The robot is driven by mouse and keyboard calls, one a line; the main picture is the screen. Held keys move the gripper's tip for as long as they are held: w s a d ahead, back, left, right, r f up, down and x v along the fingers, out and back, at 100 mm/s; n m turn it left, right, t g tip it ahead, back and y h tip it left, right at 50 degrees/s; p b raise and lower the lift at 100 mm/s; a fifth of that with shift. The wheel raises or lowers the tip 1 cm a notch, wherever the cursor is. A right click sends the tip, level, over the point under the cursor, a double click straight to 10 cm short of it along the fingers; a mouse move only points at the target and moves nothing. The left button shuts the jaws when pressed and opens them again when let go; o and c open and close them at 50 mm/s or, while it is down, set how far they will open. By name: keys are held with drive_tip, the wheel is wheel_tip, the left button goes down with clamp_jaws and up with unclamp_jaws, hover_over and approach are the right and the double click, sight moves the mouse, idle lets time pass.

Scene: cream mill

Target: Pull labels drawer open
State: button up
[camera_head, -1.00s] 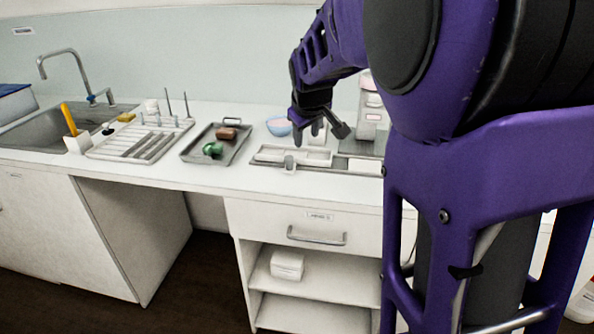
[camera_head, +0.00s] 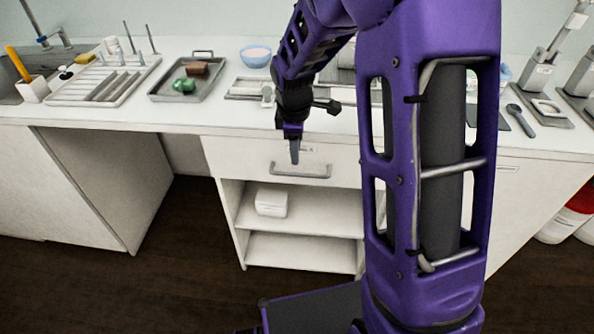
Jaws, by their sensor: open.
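The drawer (camera_head: 238,160) is a white front under the worktop, and it looks shut. Its grey bar handle (camera_head: 312,175) runs across the middle of the front. A small label plate above the handle is partly covered by my gripper and too small to read. My gripper (camera_head: 295,153) points down in front of the drawer, with a grey fingertip just above the left part of the handle in the picture. It is open and holds nothing. Whether it touches the handle cannot be told.
Open shelves below the drawer hold a white box (camera_head: 271,202). On the worktop stand a metal tray (camera_head: 160,95) with a green and a brown item, a drying rack (camera_head: 85,95) and a blue bowl (camera_head: 256,56). Dark floor lies clear in front; red-and-white containers (camera_head: 565,218) stand at right.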

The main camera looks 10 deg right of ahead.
sight(297, 175)
drive_tip(key=f, duration=0.3)
drive_tip(key=w+f+b, duration=0.1)
drive_tip(key=f, duration=0.4)
drive_tip(key=shift+w+d+f, duration=0.25)
drive_tip(key=shift+w+f, duration=0.05)
clamp_jaws()
idle(1.0)
